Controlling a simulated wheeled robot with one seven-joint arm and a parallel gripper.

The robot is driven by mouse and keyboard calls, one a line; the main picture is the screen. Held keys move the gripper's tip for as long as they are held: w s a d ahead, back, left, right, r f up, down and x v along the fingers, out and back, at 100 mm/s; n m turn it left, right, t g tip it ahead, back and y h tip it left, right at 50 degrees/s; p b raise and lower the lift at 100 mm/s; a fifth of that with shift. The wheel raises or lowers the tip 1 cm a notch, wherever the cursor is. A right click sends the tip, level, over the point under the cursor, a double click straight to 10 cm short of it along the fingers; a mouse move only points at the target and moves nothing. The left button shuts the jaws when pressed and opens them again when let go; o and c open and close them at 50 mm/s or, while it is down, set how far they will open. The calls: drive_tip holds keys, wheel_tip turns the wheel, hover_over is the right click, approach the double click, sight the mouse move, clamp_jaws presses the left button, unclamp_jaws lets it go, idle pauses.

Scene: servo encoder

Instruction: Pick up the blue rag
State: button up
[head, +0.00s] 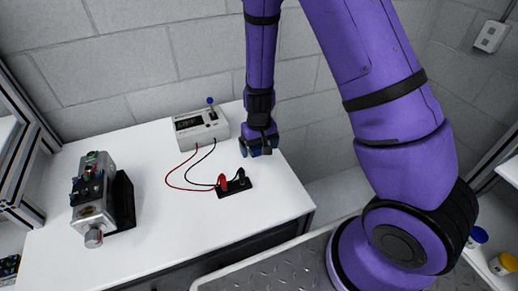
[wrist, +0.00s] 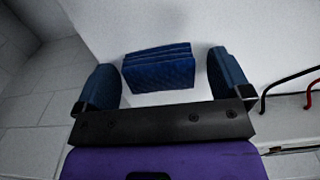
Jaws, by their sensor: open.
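The blue rag (wrist: 158,69) is a folded, layered bundle on the white table top in the wrist view. My gripper (wrist: 164,76) is open, with one blue finger to the left of the rag and one to the right. Gaps of white table show between the rag and each finger, and nothing is held. In the head view my gripper (head: 258,147) points down over the right back part of the table. The rag cannot be told apart there; the gripper appears to hide it.
A grey meter box (head: 201,130) stands left of my gripper. Its red and black leads run to a black socket strip (head: 234,188) nearer the front. A metal servo unit (head: 93,200) stands at the table's left. The middle of the white table (head: 165,235) is clear.

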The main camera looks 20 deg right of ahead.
drive_tip(key=c, duration=1.1)
drive_tip(key=shift+o, duration=0.2)
drive_tip(key=shift+r, duration=0.1)
